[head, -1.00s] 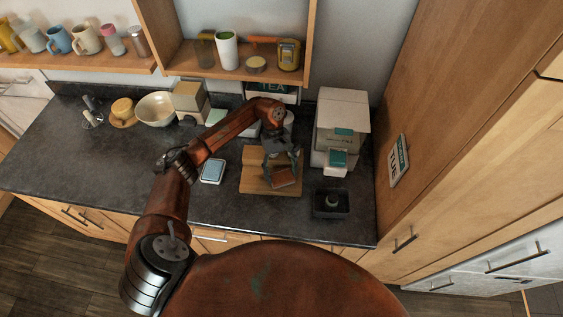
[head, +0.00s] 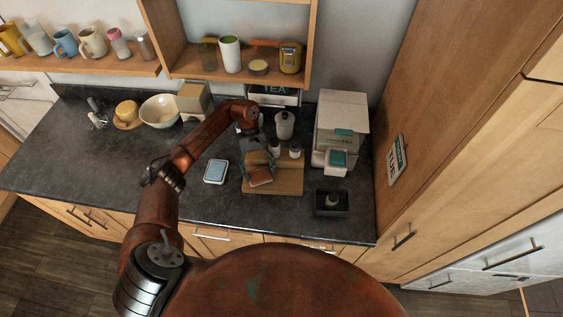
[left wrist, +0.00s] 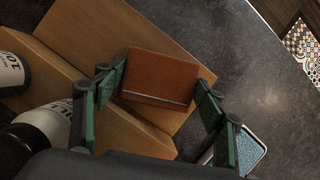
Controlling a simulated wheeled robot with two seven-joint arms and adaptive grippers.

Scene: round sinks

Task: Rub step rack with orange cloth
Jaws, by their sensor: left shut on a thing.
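The orange cloth (head: 261,178) looks like a folded, rust-coloured block. My left gripper (head: 258,168) is shut on it, and in the left wrist view the cloth (left wrist: 160,77) sits between the green finger pads. The step rack (head: 287,184) is a light wooden stepped board on the dark counter. The cloth is over the left part of its lower step; it looks in contact, but a small gap cannot be ruled out. In the left wrist view the rack (left wrist: 85,30) spreads under and left of the cloth. My right gripper is not in view.
Small white-topped bottles (head: 295,150) stand at the rack's back, with a canister (head: 284,125) behind. A blue-topped dish (head: 216,171) lies to the left, a black tray (head: 331,204) to the right. A white box (head: 341,112) stands back right. The counter's left front is clear.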

